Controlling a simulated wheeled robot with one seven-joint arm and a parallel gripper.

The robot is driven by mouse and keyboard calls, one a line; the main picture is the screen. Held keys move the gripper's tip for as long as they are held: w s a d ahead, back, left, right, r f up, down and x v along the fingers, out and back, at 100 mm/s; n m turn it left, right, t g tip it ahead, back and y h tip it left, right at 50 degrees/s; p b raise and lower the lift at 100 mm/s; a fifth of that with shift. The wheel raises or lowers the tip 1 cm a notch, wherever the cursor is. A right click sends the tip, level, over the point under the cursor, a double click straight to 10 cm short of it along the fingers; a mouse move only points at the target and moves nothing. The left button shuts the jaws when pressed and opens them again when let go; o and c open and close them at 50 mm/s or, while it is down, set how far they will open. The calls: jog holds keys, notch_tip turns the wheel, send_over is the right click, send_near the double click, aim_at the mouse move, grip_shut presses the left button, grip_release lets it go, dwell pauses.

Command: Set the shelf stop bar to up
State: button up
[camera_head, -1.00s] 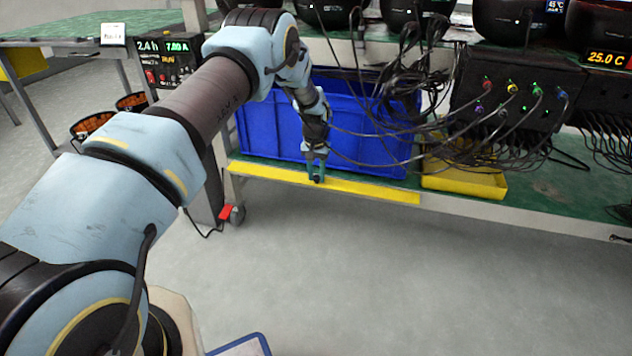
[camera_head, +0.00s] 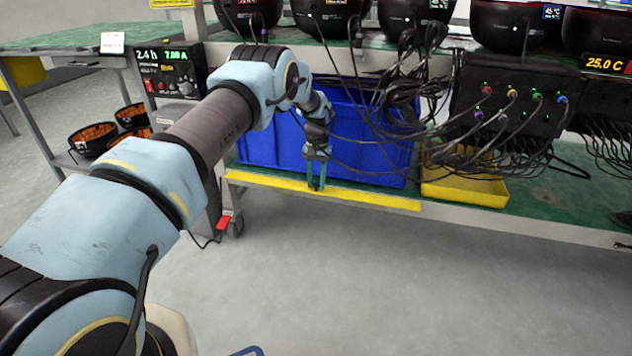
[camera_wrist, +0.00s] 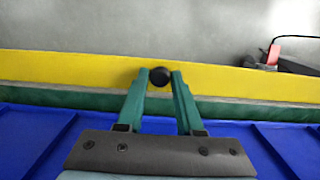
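The shelf stop bar (camera_head: 365,199) is a long yellow strip along the front edge of the low green shelf, in front of a blue crate. It spans the wrist view (camera_wrist: 75,68). A round black knob (camera_wrist: 160,76) sits at the bar. My gripper (camera_head: 316,187) points down at the bar's middle. Its two green fingers are apart, one on each side of the knob in the wrist view (camera_wrist: 160,73). The gaps are thin, and I cannot tell whether the fingers touch the knob. I cannot tell the bar's exact tilt.
The blue crate (camera_head: 360,160) stands close behind the bar. Black cables (camera_head: 400,105) hang near my forearm. A yellow tray (camera_head: 465,190) lies right of the crate. A red pedal (camera_head: 224,222) is near the shelf's left leg.

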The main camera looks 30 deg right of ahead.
jog(key=o, duration=0.4)
jog(key=shift+s+a+r+p, duration=0.1)
jog(key=shift+s+p, duration=0.05)
jog(key=shift+p, duration=0.2)
